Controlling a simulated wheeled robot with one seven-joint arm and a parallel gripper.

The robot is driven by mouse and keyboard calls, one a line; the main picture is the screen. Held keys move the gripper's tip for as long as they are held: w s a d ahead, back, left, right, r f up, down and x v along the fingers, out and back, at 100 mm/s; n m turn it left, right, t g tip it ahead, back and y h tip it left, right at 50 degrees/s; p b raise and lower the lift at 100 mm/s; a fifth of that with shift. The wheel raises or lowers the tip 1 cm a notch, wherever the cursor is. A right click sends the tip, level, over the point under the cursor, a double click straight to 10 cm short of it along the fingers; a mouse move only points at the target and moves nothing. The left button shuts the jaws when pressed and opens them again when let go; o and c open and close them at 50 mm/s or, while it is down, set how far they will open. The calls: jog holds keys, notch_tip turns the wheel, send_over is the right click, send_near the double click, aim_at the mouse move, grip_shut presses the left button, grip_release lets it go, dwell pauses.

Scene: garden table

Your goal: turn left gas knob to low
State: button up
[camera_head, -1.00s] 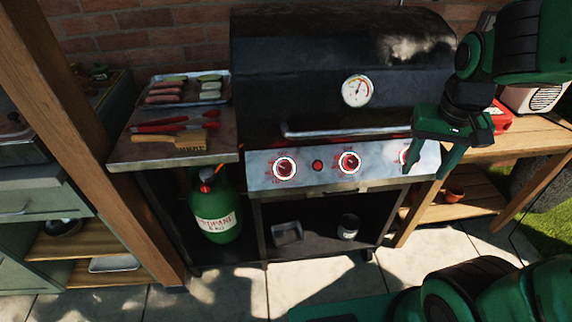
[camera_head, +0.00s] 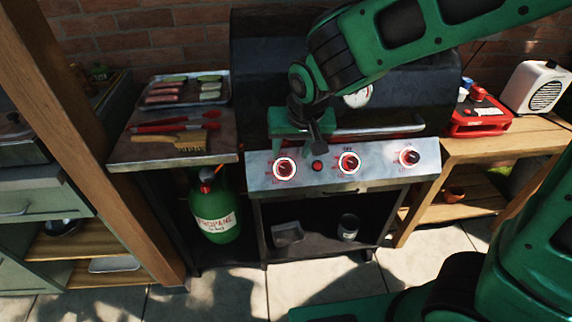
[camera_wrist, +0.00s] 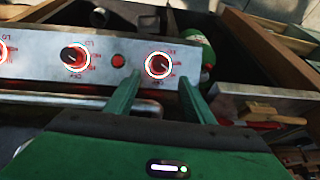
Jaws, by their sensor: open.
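The left gas knob (camera_head: 285,168) is a dark round knob with a glowing red and white ring, at the left end of the grill's pale control panel (camera_head: 332,177). In the wrist view, which looks from the other side, the left gas knob (camera_wrist: 158,65) lies just beyond and between my fingertips. My gripper (camera_head: 296,148) is open and empty, its green fingers pointing down toward the panel just above this knob. In the wrist view the fingers of my gripper (camera_wrist: 160,84) stand apart, with no clear contact with the knob. The exact pointer setting is too small to read.
The middle knob (camera_head: 348,162) and right knob (camera_head: 409,157) also have lit rings. A red button (camera_head: 317,166) sits right of the left knob. The grill handle (camera_head: 375,132) runs close behind my gripper. A side shelf (camera_head: 170,155) holds a tray, tongs and brush, above a green propane tank (camera_head: 216,212).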

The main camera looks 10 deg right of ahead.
aim_at(286, 167)
jog(key=x, duration=0.9)
jog(key=shift+f, duration=0.1)
jog(key=shift+c, duration=0.7)
jog(key=c, duration=0.9)
